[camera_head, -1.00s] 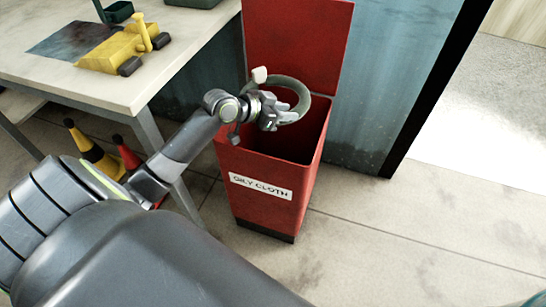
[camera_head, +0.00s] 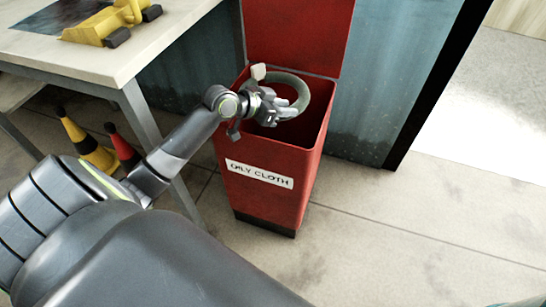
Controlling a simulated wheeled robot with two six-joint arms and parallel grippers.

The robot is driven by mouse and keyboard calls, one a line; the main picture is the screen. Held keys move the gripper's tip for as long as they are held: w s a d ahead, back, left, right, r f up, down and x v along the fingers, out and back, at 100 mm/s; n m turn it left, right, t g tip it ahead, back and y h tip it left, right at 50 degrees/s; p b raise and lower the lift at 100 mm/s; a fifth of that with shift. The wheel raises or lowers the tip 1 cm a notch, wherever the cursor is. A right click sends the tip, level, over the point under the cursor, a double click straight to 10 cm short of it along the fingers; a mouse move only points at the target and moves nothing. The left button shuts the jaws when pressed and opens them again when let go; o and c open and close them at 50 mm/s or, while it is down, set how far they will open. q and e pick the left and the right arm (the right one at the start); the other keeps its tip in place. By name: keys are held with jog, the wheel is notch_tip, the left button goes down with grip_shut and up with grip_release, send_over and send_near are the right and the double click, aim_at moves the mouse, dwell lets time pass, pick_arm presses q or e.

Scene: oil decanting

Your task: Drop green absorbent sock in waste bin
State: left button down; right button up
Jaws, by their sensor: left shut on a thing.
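The green absorbent sock (camera_head: 304,88) is a grey-green ring. My left gripper (camera_head: 284,110) is shut on its near left side and holds it over the open mouth of the waste bin. The waste bin (camera_head: 262,200) is a tall red box with a white "OILY CLOTH" label, and its red lid (camera_head: 298,35) stands raised at the back. The sock appears at about the height of the bin's rim; I cannot tell how far inside it is. My right gripper is not in view.
A pale table (camera_head: 120,52) with a yellow object (camera_head: 105,24) stands at the left. Yellow-black (camera_head: 82,145) and red (camera_head: 122,148) cones stand on the floor beneath its edge. A blue-grey panel (camera_head: 390,80) is behind the bin. The floor at right is clear.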

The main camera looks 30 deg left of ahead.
pick_arm(q)
jog(key=shift+f, duration=0.1)
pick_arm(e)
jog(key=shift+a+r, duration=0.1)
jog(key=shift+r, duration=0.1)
pick_arm(q)
jog(key=c, duration=1)
grip_release()
jog(key=shift+c, duration=0.2)
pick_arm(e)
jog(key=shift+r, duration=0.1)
